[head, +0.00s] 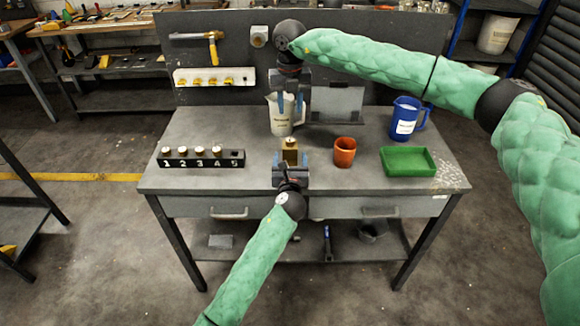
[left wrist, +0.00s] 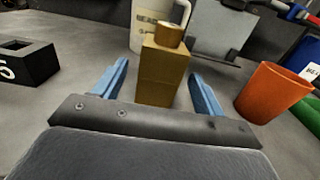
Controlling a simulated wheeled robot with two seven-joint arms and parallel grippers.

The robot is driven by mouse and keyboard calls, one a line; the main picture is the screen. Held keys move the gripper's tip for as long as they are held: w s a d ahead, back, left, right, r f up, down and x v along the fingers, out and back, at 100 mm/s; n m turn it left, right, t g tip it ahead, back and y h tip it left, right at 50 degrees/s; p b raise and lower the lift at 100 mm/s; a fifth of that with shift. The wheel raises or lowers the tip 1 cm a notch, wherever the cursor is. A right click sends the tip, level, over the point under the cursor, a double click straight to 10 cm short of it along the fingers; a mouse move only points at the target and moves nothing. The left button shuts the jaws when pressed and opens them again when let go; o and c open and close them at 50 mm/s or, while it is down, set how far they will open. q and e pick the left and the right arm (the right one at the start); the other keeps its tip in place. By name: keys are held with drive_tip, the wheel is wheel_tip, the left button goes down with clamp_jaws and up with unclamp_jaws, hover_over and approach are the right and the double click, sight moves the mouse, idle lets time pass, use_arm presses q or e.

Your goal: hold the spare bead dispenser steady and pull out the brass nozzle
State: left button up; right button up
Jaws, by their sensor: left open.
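The spare bead dispenser appears to be the tan upright block (head: 290,156) near the bench's front middle. It also shows in the left wrist view (left wrist: 163,75), with a short round brass nozzle (left wrist: 168,35) on top. My left gripper (head: 289,172) is open in front of the block. In the left wrist view its blue fingers (left wrist: 158,85) stand on either side of the block, with a gap on each side. My right gripper (head: 290,106) points down above and behind the block, in front of a white jug. Its fingers are apart and nothing shows held.
A black numbered rack (head: 201,158) with several pale-topped pieces stands left; slot 5 looks empty. The white jug (head: 273,124) stands behind the block. An orange cup (head: 344,153), green tray (head: 408,149) and blue jug (head: 403,121) stand right. The bench front-left is clear.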

sight(290, 157)
use_arm(q)
drive_tip(key=shift+w, duration=1.8)
drive_tip(key=c, duration=1.5)
use_arm(e)
drive_tip(key=shift+o, duration=1.4)
drive_tip(key=shift+m, duration=0.8)
drive_tip(key=shift+f, duration=6)
